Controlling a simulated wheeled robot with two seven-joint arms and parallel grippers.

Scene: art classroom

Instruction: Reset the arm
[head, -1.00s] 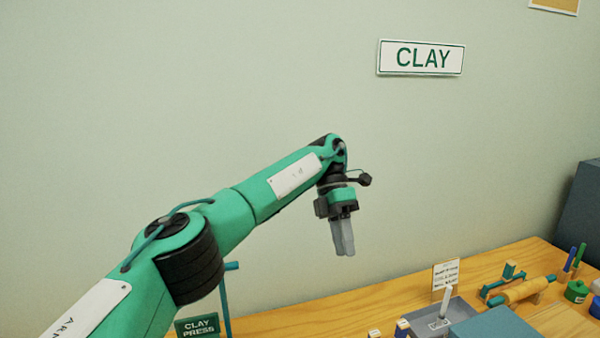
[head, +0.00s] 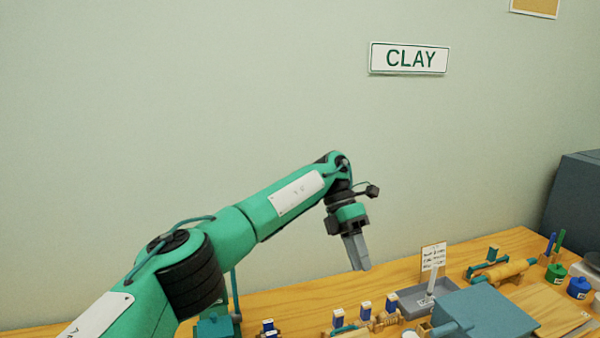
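My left arm (head: 235,235) is green with black joints and comes in from the lower left. It reaches across the view in front of the pale green wall. My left gripper (head: 358,267) hangs from its wrist with the grey fingers pointing down and slightly right. The fingers lie together with no visible gap and nothing between them. In the picture the fingertips end just over the back edge of the wooden table (head: 290,303); the height above it is hard to tell. My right gripper is not in view.
Small labelled blocks (head: 365,310), a grey tray (head: 411,308), a blue-grey box (head: 487,315), a wooden roller (head: 502,271) and paint pots (head: 578,287) crowd the table's front and right. A CLAY sign (head: 410,59) is on the wall. A dark box (head: 575,205) stands far right.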

